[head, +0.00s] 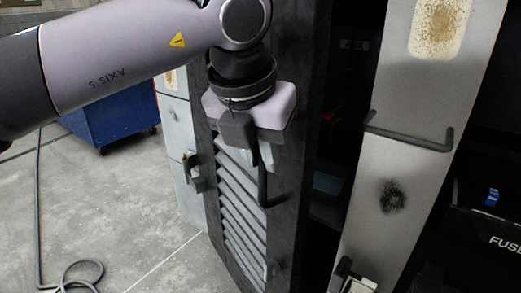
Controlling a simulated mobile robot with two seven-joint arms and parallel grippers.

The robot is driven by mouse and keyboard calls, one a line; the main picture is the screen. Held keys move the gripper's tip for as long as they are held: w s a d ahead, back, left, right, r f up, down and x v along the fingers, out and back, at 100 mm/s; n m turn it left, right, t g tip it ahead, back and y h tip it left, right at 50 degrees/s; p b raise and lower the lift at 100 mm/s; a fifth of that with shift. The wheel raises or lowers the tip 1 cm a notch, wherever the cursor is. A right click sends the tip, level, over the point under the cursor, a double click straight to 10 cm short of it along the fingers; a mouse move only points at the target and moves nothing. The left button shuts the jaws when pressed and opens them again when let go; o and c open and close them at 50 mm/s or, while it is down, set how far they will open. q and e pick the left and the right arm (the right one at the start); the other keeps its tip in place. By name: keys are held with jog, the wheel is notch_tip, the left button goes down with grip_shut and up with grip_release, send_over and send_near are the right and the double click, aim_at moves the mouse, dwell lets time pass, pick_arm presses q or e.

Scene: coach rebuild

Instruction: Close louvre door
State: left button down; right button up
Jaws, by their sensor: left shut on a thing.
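The louvre door (289,225) is dark-framed with grey slats and stands swung out from a dark opening on its right. A black bar handle (263,188) is fixed to its face. My left gripper (257,150) is at the upper end of this handle and shut on it. The gripper body hides the door's upper slats and part of the handle. My right gripper is not in view.
A pale panel (370,225) with a dark handle (410,138) stands right of the opening. A dark box marked FUSE (485,240) is at the far right. A blue bin (115,118) and a coiled cable (82,272) are on the floor at left. Floor between them is clear.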

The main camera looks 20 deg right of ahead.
pick_arm(q)
jog(key=c, duration=1.1)
grip_release()
jog(key=shift+r, duration=0.1)
jog(key=shift+v, duration=3.55)
